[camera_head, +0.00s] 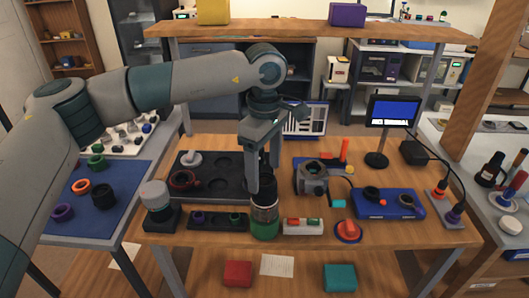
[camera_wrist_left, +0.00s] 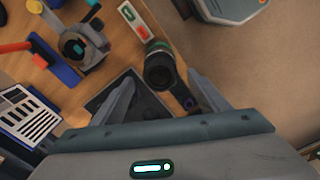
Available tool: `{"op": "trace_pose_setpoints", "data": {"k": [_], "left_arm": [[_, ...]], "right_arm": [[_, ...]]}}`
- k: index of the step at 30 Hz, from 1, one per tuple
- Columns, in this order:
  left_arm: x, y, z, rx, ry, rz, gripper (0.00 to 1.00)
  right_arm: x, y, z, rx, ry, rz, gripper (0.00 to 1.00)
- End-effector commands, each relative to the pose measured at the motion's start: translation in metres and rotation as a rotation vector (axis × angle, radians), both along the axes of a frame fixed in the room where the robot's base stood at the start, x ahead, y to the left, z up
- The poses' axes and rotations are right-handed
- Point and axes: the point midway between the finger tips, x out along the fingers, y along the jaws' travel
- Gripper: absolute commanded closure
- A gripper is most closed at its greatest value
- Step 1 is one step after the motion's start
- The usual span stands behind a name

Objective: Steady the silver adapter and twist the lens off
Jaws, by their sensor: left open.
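An upright lens stack (camera_head: 264,222) stands at the front middle of the table. It has a dark upper barrel, a pale silvery band (camera_head: 264,204) around its middle and a green lower part. I cannot tell for sure whether that band is the silver adapter. My left gripper (camera_head: 263,178) points down just above the lens top, with its fingers open. In the left wrist view the dark round lens top (camera_wrist_left: 160,72) shows between the spread fingers (camera_wrist_left: 160,84), seemingly untouched. The lens's far side is hidden. My right gripper is not in view.
A grey clamp-like fixture (camera_head: 313,186) stands right of the lens, and a white block (camera_head: 303,227) lies close beside it. A dark tray (camera_head: 217,187) is behind left, a small dark holder (camera_head: 218,221) at left. A blue tray (camera_head: 400,211) is at right.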

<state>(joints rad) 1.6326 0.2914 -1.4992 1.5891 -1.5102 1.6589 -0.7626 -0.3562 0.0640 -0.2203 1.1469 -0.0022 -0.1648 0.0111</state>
Motion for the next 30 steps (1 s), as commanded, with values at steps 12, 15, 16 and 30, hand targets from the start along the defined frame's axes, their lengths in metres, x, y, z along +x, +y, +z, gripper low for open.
{"op": "trace_pose_setpoints", "data": {"k": [12,15,16,30], "left_arm": [[0.000,0.000,-0.042,-0.001,0.000,0.000,0.32],[0.000,0.000,-0.044,-0.001,0.000,0.000,0.32],[0.000,0.000,-0.044,-0.001,0.000,0.000,0.32],[0.000,0.000,-0.044,0.000,0.000,0.001,0.85]], "right_arm": [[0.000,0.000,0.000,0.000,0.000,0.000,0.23],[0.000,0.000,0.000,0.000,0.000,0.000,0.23],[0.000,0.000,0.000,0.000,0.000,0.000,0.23],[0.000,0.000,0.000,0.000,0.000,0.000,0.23]]}}
